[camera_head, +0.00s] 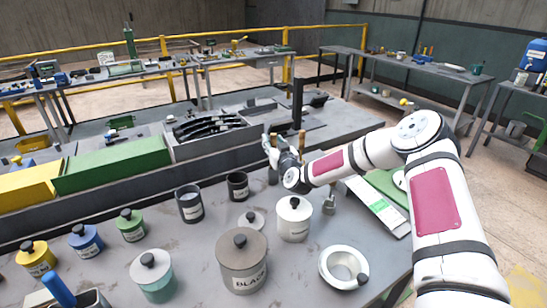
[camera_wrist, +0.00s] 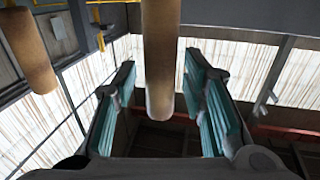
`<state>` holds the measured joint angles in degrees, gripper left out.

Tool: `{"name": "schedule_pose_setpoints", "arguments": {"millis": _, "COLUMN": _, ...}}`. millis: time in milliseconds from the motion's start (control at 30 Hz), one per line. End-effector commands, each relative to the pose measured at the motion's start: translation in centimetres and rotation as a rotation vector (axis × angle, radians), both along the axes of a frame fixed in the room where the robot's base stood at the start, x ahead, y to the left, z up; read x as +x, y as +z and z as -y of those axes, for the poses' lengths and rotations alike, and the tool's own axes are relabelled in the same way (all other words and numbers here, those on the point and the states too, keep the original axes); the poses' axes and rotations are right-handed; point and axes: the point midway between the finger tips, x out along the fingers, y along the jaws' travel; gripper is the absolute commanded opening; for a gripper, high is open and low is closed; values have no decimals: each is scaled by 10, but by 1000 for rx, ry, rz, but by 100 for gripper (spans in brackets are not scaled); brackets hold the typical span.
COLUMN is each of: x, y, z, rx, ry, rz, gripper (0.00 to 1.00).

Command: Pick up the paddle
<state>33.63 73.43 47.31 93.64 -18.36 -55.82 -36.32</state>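No whole paddle can be made out; two brown, wooden-looking cylinders may be paddle handles. In the wrist view one brown cylinder (camera_wrist: 160,62) comes down from the top edge, and its rounded end lies in the gap between my fingers in the picture. I cannot tell whether it is as deep as the fingertips. A second brown cylinder (camera_wrist: 28,50) is at the upper left, outside the fingers. My gripper (camera_wrist: 166,95) is open, with teal pads apart on both sides. In the head view brown upright handles (camera_head: 302,139) show beside my gripper (camera_head: 270,150).
Lidded pots, including a brown one (camera_head: 243,265) and a white one (camera_head: 294,222), crowd the grey table below my arm. A white bowl (camera_head: 343,266) is at the right. A green box (camera_head: 112,163) and a tray of black parts (camera_head: 210,140) stand behind.

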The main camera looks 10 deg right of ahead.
Motion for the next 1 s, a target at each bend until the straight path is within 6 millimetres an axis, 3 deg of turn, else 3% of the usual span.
{"name": "schedule_pose_setpoints", "arguments": {"millis": 33, "x": 0, "y": 0, "z": 0, "rx": 0, "ry": 0, "rz": 0, "gripper": 21}}
{"name": "schedule_pose_setpoints", "arguments": {"millis": 133, "x": 0, "y": 0, "z": 0, "rx": 0, "ry": 0, "rz": 0, "gripper": 0}}
{"name": "schedule_pose_setpoints", "arguments": {"millis": 567, "x": 0, "y": 4, "z": 0, "rx": -1, "ry": 0, "rz": 2, "gripper": 0}}
{"name": "schedule_pose_setpoints", "arguments": {"millis": 1000, "x": 0, "y": 52, "z": 0, "rx": -2, "ry": 1, "rz": 3, "gripper": 0}}
